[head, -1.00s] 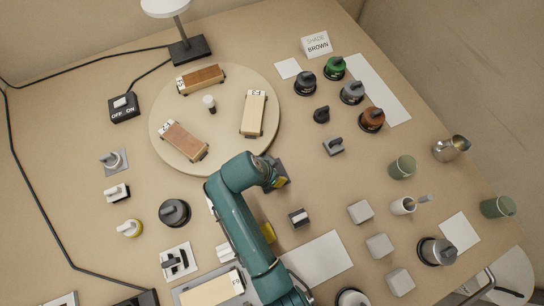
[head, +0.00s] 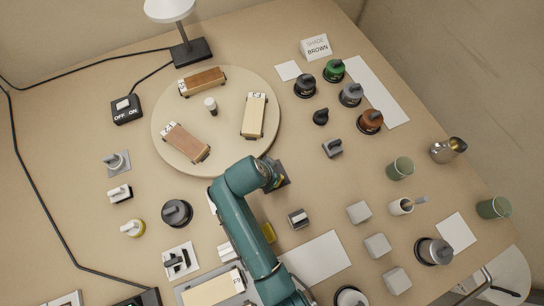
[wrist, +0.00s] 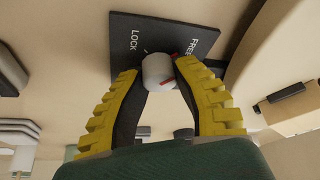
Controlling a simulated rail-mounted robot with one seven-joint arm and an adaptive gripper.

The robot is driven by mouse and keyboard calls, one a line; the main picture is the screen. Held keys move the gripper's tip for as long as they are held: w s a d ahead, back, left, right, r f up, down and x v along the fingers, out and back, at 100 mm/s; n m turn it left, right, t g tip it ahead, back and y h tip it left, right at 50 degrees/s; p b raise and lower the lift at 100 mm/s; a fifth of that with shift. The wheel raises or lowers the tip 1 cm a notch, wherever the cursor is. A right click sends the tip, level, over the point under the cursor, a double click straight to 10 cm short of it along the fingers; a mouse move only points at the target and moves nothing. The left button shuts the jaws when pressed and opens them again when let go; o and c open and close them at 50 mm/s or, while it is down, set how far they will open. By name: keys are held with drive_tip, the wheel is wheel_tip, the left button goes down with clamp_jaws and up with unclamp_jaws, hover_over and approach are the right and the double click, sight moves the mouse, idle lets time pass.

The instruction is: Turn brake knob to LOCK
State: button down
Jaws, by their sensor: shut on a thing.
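The brake knob (wrist: 157,73) is pale grey and rounded, on a dark plate (wrist: 178,30) printed LOCK at left and FREE at right in the wrist view. A red mark shows at the knob's right side, on the FREE side, partly hidden by a fingertip. My gripper (wrist: 158,78) has its two yellow-and-black fingers shut on the knob, one on each side. In the head view the dark plate (head: 284,172) shows just beyond my gripper (head: 276,180). The knob is hidden there by my arm.
A round turntable (head: 165,105) with several wooden vehicles stands behind my gripper. A grey switch block (head: 299,219) and pale cubes (head: 377,246) lie to the right. A black knob (head: 177,213) is at the left. A white sheet (head: 318,258) lies in front.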

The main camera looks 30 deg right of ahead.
drive_tip(key=n+p, duration=0.2)
drive_tip(key=n+t+y+p, duration=0.1)
drive_tip(key=n+p, duration=0.1)
drive_tip(key=p, duration=0.1)
drive_tip(key=shift+s+r, duration=0.15)
drive_tip(key=n+t+y+p, duration=0.1)
drive_tip(key=n+p, duration=0.3)
drive_tip(key=p, duration=0.1)
drive_tip(key=shift+n, duration=0.3)
drive_tip(key=n+y+p, duration=0.1)
drive_tip(key=n+p, duration=0.1)
drive_tip(key=n, duration=0.1)
drive_tip(key=shift+f+n+t+y, duration=0.2)
drive_tip(key=shift+n+t+y, duration=0.1)
drive_tip(key=shift+y, duration=0.1)
drive_tip(key=n+y, duration=0.1)
drive_tip(key=n, duration=0.3)
drive_tip(key=shift+f+n+y+p, duration=0.15)
drive_tip(key=shift+n+y+p, duration=0.15)
drive_tip(key=shift+y+p, duration=0.1)
drive_tip(key=c, duration=0.8)
unclamp_jaws()
drive_tip(key=shift+o, duration=0.2)
